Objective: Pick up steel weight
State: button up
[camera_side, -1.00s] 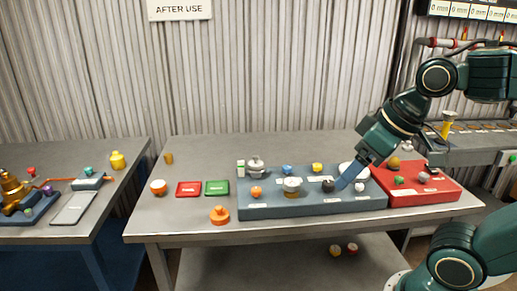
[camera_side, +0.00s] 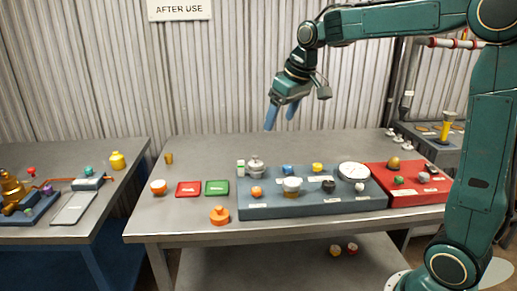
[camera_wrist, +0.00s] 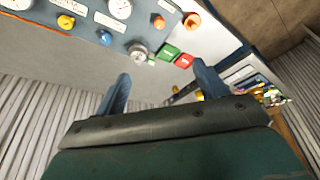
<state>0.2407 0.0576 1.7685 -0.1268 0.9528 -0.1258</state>
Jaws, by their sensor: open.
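A silver round piece with a knob on top (camera_side: 256,167) stands at the back left corner of the blue-grey panel block (camera_side: 300,210); it may be the steel weight, but I cannot be sure. It also shows in the wrist view (camera_wrist: 138,52), just beyond the fingers and between their lines. My gripper (camera_side: 281,116) is open and empty, with blue fingers pointing down. It hangs well above the block, in front of the corrugated wall. In the wrist view, the two fingers (camera_wrist: 160,76) stand wide apart with nothing between them.
On the block are a white dial (camera_side: 354,171), a dark knob (camera_side: 328,186) and several small coloured knobs. A red block (camera_side: 405,197) adjoins its right. Red (camera_side: 188,189) and green (camera_side: 217,187) cards and an orange piece (camera_side: 220,215) lie left. The back of the table is clear.

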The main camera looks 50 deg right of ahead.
send_near(257, 156)
jog(key=w+v, duration=0.1)
jog(key=v, duration=0.3)
jog(key=shift+g, duration=0.4)
jog(key=shift+x, duration=4.35)
jog(key=shift+d, duration=0.1)
jog(key=shift+x, duration=2.6)
jog(key=shift+a, duration=0.2)
